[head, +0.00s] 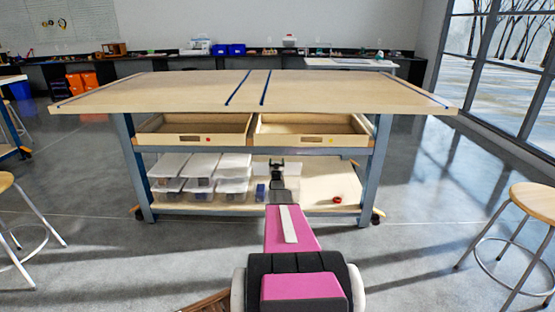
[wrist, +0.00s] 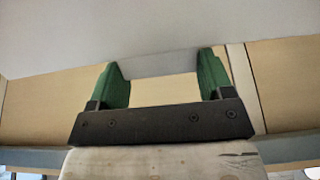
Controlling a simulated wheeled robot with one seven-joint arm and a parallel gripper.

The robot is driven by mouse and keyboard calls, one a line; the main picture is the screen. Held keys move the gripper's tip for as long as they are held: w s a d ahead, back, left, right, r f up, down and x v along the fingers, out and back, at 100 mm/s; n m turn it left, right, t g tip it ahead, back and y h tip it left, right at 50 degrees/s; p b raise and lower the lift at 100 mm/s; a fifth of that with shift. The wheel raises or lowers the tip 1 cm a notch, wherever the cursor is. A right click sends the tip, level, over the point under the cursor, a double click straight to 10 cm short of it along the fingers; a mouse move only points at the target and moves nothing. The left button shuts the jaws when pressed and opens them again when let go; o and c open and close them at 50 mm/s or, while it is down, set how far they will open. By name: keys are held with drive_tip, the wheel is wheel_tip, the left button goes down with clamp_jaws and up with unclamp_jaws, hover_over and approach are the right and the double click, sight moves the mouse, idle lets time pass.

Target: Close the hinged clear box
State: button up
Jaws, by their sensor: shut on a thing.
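Several clear boxes with whitish lids (head: 203,165) are stacked on the left of the table's lower shelf. Another clear box (head: 262,170) is at the right end of this group, partly hidden behind my arm. My gripper (head: 277,163) is at this box, in front of the lower shelf. In the wrist view its two green fingers (wrist: 162,75) stand wide apart, with the edge of a pale grey panel (wrist: 160,63) between them. The panel looks like the box's lid and fills the top of that view. The box's hinge and the exact lid angle cannot be made out.
The wooden table (head: 330,95) overhangs the shelf, with two open drawers (head: 195,139) just above the boxes. A small red ring (head: 337,199) lies on the shelf's right, otherwise bare. Stools stand left and right (head: 535,203).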

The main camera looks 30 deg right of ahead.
drive_tip(key=s+a+f, duration=0.3)
drive_tip(key=s+f, duration=0.2)
drive_tip(key=f, duration=0.2)
drive_tip(key=shift+s, duration=0.15)
drive_tip(key=s+f, duration=0.1)
drive_tip(key=f, duration=0.2)
drive_tip(key=a+f, duration=0.1)
drive_tip(key=f, duration=0.2)
drive_tip(key=s+f, duration=0.1)
drive_tip(key=f, duration=0.1)
drive_tip(key=shift+s+a+f, duration=0.3)
drive_tip(key=shift+a+f, duration=0.1)
drive_tip(key=shift+s+f, duration=0.1)
drive_tip(key=shift+f, duration=0.6)
drive_tip(key=o, duration=1.3)
drive_tip(key=shift+r, duration=0.1)
drive_tip(key=shift+a, duration=0.1)
drive_tip(key=v, duration=1)
drive_tip(key=shift+s+a, duration=0.2)
drive_tip(key=shift+s, duration=0.15)
